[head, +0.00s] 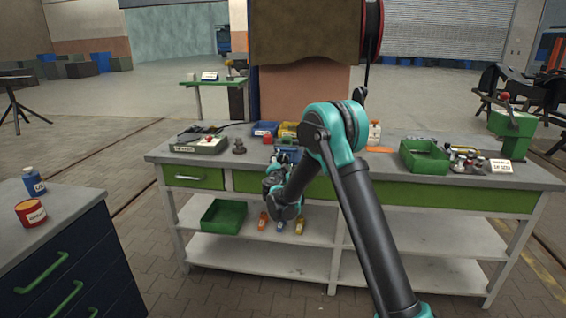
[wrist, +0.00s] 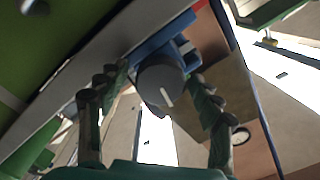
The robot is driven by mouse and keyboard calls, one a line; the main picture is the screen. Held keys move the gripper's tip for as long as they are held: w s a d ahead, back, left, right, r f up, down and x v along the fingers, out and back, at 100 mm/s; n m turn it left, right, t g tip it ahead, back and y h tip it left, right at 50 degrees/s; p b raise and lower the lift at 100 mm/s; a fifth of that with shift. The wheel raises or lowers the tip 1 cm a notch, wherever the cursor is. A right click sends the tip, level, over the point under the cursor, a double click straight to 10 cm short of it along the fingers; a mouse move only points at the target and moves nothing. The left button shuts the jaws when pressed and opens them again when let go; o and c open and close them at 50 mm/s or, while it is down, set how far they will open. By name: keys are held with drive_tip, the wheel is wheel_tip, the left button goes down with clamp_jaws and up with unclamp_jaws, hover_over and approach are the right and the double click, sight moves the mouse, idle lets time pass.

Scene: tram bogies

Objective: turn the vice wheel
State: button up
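The vice (wrist: 150,46) is blue and sits at the bench's front edge in the wrist view. Its wheel (wrist: 160,84) is a dark grey disc with a white mark on its face, pointing down and slightly right. My gripper (wrist: 157,78) faces the wheel with one finger on each side. The fingers are apart; the left one shows a small gap to the wheel, and I cannot tell whether the right one touches it. In the head view the blue vice (head: 288,154) shows partly behind my arm, and the wheel is hidden there by my wrist.
The workbench (head: 470,182) has green drawers and lower shelves. A green tray (head: 425,157) stands right on top and a green bin (head: 223,215) on the shelf. Orange, blue and yellow small items lie below my gripper. A dark cabinet (head: 75,270) stands at left; floor lies between.

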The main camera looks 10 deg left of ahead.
drive_tip(key=c, duration=1)
drive_tip(key=shift+c, duration=0.2)
